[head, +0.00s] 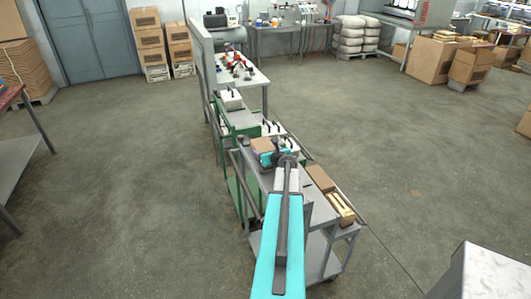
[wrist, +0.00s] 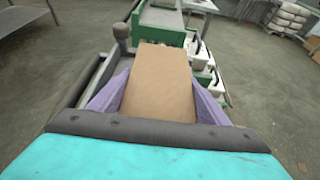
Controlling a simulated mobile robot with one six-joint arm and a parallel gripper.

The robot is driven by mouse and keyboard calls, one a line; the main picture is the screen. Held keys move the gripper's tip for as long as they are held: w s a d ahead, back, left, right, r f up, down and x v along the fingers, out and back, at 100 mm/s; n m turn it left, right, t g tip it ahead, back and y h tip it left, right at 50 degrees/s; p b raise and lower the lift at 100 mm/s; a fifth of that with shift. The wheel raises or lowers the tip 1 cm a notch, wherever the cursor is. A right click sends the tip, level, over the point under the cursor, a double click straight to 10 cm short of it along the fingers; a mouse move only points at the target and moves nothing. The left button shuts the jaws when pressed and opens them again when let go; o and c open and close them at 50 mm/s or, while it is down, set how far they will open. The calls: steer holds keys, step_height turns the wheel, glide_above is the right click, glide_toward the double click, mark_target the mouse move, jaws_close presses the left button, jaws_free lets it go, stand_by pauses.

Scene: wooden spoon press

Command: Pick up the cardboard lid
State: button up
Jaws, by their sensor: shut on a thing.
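The cardboard lid (wrist: 160,75) is a plain tan rectangle filling the middle of the wrist view. The purple fingers of my gripper (wrist: 157,100) lie along its left and right sides and are shut on it. The near end of the lid is hidden behind my wrist's dark edge. In the head view the lid (head: 262,144) shows small and tan just beyond my teal wrist, above the cart area. My gripper (head: 262,151) is mostly hidden there. I cannot tell how high the lid is above the surface below.
A grey metal cart (head: 313,208) stands under my arm, with brown boxes (head: 320,178) along its right side. Green machinery with white parts (head: 236,120) stands just beyond the lid. A table (head: 242,72) holds small items farther back. Open concrete floor lies on both sides.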

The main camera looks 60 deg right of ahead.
steer(key=shift+r, duration=0.65)
steer(key=shift+r+b, duration=0.4)
steer(key=shift+r, duration=0.55)
steer(key=s+a+b, duration=0.1)
steer(key=s+a, duration=0.1)
steer(key=s, duration=0.3)
steer(key=s+a+r+b, duration=0.1)
steer(key=s+a+b, duration=0.1)
steer(key=s, duration=0.3)
steer(key=s+a+b, duration=0.1)
steer(key=s+a, duration=0.1)
steer(key=s, duration=0.3)
steer(key=shift+r+b, duration=0.2)
steer(key=shift+b, duration=0.1)
